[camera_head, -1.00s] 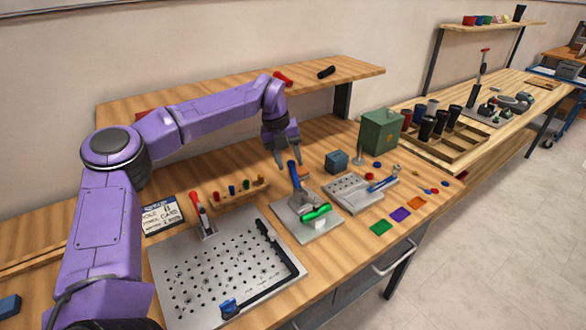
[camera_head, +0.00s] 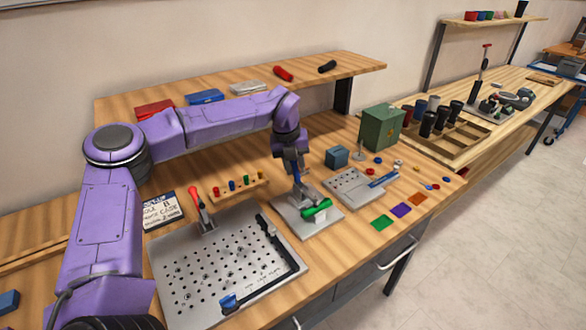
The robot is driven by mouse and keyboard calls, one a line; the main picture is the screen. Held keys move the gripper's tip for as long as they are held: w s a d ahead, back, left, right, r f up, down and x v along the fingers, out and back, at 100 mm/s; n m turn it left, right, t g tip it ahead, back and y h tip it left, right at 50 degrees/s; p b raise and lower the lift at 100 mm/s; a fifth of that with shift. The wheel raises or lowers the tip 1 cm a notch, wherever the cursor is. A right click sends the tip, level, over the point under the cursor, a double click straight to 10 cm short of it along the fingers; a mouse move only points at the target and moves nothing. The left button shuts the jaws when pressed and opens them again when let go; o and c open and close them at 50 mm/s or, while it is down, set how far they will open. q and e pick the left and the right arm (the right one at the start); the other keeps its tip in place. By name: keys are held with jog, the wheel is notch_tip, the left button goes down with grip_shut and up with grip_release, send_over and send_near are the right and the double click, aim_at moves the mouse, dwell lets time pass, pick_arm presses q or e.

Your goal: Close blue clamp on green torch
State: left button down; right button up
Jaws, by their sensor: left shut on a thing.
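The green torch (camera_head: 316,208) lies across the fixture on a grey metal plate (camera_head: 294,222), right of the perforated plate. The blue clamp handle (camera_head: 297,174) stands up just behind the torch, largely hidden by my gripper. My left gripper (camera_head: 297,176) comes down from above and is shut on the blue clamp handle. The handle still looks raised, and the clamp's contact with the torch is too small to tell. My right gripper is not in view.
A perforated plate (camera_head: 200,262) with a red-handled clamp (camera_head: 197,200) is at the left. A rack of coloured pegs (camera_head: 238,190) stands behind. A second grey fixture (camera_head: 345,188), a blue cube (camera_head: 337,157) and a green box (camera_head: 381,128) are to the right.

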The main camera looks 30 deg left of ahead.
pick_arm(q)
jog(key=y+b, duration=0.1)
jog(key=d+t+y+b, duration=0.1)
jog(key=shift+s+d+f+b, duration=0.2)
jog(key=shift+s+d+b, duration=0.1)
jog(key=shift+b, duration=0.05)
jog(key=shift+s+d+r+t+y+b, duration=0.15)
jog(key=shift+d+r+t+y+b, duration=0.15)
jog(key=shift+y, duration=0.4)
jog(key=shift+a, duration=0.1)
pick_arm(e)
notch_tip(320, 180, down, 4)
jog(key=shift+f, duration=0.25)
pick_arm(q)
jog(key=c, duration=1)
grip_release()
jog(key=shift+c, duration=0.2)
jog(key=shift+r, duration=0.1)
jog(key=b+v, duration=0.1)
jog(key=v, duration=0.9)
jog(key=shift+r, duration=0.25)
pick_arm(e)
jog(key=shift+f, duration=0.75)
pick_arm(q)
jog(key=shift+s, duration=0.1)
